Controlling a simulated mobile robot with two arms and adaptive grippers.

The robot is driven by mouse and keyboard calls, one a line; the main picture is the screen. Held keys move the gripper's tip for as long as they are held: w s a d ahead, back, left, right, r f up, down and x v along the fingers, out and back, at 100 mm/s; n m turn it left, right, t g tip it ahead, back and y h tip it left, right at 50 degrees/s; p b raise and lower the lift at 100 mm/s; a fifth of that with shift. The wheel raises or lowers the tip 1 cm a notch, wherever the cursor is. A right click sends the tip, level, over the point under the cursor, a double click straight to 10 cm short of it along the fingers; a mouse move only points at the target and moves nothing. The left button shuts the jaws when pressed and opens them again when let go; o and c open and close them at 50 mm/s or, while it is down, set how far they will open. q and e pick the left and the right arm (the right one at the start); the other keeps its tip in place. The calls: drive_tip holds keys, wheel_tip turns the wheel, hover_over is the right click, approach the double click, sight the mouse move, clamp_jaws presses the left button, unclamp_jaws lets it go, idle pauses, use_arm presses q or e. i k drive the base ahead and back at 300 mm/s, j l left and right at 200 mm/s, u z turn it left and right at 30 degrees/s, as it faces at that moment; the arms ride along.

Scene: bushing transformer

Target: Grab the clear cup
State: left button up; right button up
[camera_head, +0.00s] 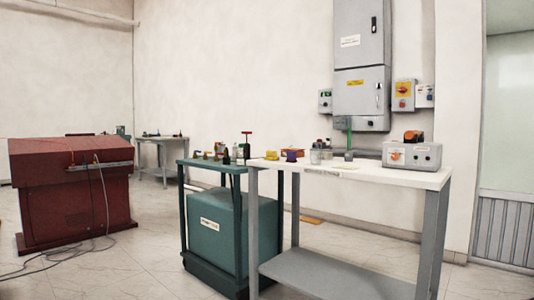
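A small clear, greyish cup (315,157) appears to stand upright on the white-topped table (400,173), near its left part. It is small in the picture, so its exact shape and contents are hard to tell. Other small pale items stand close to its right. Neither of my grippers is in view.
A grey control box (412,155) sits at the table's right. A green bench with a teal box (215,225) adjoins on the left. A dark red cabinet (70,185) with cables on the floor stands far left. Open floor (135,265) lies between.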

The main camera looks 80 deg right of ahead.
sight(315, 154)
drive_tip(key=z, duration=2.85)
